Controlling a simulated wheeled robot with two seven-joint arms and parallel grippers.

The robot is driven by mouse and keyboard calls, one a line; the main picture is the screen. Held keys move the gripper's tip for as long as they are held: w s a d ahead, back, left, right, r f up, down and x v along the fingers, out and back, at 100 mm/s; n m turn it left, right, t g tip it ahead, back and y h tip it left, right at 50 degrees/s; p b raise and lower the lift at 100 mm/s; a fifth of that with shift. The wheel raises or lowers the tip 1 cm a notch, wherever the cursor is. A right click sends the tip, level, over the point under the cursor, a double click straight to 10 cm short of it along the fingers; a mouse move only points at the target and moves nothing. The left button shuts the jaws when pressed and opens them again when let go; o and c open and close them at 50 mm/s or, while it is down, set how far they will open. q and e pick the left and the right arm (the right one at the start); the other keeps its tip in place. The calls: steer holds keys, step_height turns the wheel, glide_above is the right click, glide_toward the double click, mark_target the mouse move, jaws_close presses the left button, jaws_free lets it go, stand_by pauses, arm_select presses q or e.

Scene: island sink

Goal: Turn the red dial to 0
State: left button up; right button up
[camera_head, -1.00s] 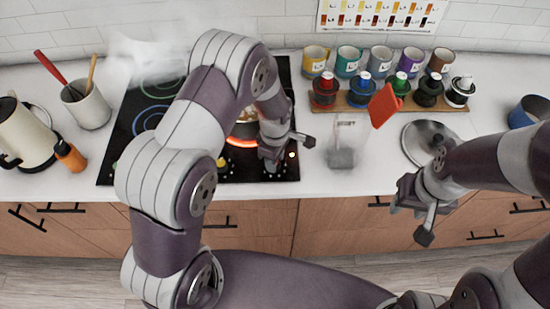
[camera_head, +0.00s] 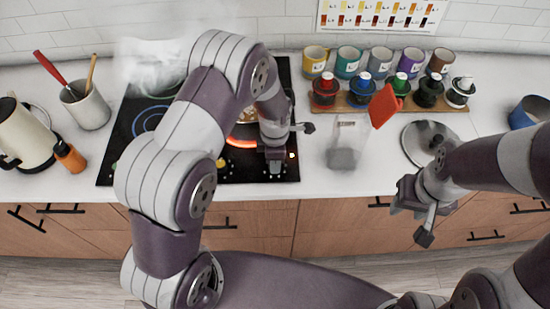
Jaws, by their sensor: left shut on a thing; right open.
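My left gripper (camera_head: 274,162) points down at the front right edge of the black cooktop (camera_head: 125,165). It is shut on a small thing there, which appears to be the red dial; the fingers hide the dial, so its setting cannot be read. A small bright spot (camera_head: 291,155) shows just right of the fingers. A burner (camera_head: 241,143) glows orange behind the gripper, partly hidden by my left arm. My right gripper (camera_head: 412,218) is open and empty, in front of the counter edge at the right.
A clear container (camera_head: 345,145) stands right of the cooktop, near a red flat utensil (camera_head: 384,106). A kettle (camera_head: 24,135) and utensil cup (camera_head: 88,107) stand left. Steam rises behind.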

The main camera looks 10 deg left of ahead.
arm_select(q)
steer(key=shift+w+r, duration=0.1)
steer(key=o, duration=1)
steer(key=shift+o, duration=0.2)
step_height(320, 180, up, 13)
steer(key=b, duration=0.2)
steer(key=shift+f, duration=0.2)
